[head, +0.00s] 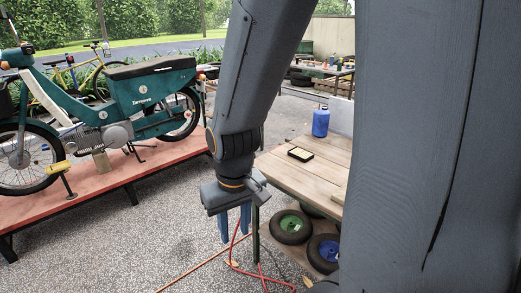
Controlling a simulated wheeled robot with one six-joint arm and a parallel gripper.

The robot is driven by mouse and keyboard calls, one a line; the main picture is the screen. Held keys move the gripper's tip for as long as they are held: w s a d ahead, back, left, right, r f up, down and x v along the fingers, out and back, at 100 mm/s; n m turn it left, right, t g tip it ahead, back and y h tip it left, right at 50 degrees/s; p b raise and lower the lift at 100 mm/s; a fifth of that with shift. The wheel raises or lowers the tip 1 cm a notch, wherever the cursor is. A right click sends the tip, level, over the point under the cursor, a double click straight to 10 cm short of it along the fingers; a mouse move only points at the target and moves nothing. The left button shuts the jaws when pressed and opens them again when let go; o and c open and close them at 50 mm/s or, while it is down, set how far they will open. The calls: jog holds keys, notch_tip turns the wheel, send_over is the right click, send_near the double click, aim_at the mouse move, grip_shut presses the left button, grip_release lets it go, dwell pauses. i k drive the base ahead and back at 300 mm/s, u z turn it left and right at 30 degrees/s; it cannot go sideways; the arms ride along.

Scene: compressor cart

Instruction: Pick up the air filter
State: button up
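A small flat rectangular piece with a black frame and a pale yellow face, which looks like the air filter (301,154), lies on the wooden bench top (285,172) right of the middle. My gripper (234,232) points down in front of and left of the bench, with its two blue fingers apart.
A blue bottle (320,122) stands on the bench behind the filter. Wheels with green (291,225) and blue hubs sit below the bench top. A red hose (240,268) lies on the floor. A teal moped (130,100) stands on a red platform at left.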

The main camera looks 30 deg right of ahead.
aim_at(304, 155)
jog(key=u, duration=0.15)
jog(key=i, duration=0.85)
jog(key=z, duration=0.6)
jog(key=i, duration=0.65)
jog(key=z, duration=1.1)
jog(key=i, duration=0.35)
jog(key=z, duration=0.4)
